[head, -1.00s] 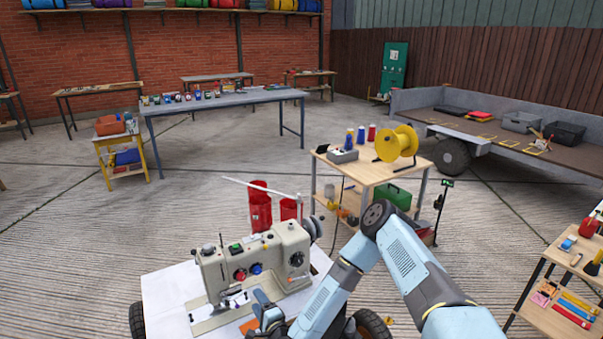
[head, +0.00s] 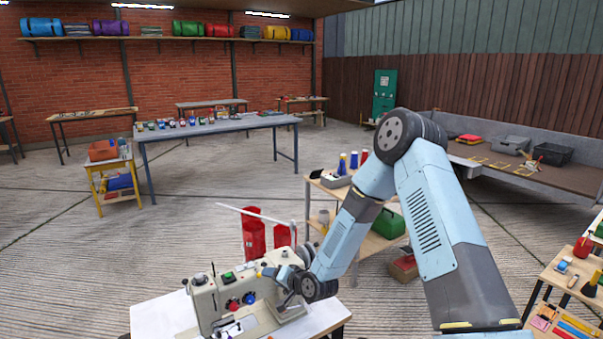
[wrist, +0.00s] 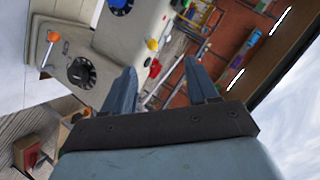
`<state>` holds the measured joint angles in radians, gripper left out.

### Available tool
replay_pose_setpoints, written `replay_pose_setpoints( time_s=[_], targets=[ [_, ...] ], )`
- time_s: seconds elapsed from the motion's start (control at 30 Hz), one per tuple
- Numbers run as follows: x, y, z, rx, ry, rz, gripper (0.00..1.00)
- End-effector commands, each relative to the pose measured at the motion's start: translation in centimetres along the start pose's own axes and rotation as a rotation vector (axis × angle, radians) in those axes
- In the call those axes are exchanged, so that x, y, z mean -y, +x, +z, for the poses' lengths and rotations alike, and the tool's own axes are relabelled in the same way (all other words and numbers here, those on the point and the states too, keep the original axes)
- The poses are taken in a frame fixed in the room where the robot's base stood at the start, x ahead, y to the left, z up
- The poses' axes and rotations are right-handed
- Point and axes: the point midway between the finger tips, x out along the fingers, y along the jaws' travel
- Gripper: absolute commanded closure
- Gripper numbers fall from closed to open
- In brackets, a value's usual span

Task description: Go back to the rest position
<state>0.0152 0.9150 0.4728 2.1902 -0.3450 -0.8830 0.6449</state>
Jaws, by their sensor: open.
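My gripper shows in the wrist view (wrist: 160,88) with its two blue fingers apart and nothing between them. In the head view my gripper (head: 268,274) is at the right end of the beige sewing machine (head: 208,300), close to its upper body. I cannot tell whether it touches the machine. The machine also fills the upper left of the wrist view (wrist: 135,50), with its dials beside the fingers. My blue arm is folded upward, its elbow high at the right of the head view.
The sewing machine stands on a white-topped table (head: 160,316). A wooden cart (head: 375,243) with a green box (head: 388,220) is partly hidden behind my arm. A shelf unit (head: 560,285) stands at the right. Open concrete floor lies to the left.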

Motion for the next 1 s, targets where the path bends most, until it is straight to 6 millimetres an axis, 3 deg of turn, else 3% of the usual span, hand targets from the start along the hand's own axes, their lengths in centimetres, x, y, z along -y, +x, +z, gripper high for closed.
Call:
replay_pose_setpoints(
  time_s=[0.1, 0.47, 0.7, 1.0],
  targets=[
    [0.8, -1.9, -2.6, 0.010, -0.079, 0.058, 0.42],
    [2.7, -8.9, -8.8, 0.042, -0.269, 0.246, 0.42],
    [4.2, -14.7, -12.4, 0.057, -0.359, 0.373, 0.42],
    [6.3, -22.9, -15.5, 0.073, -0.432, 0.522, 0.42]
  ],
)
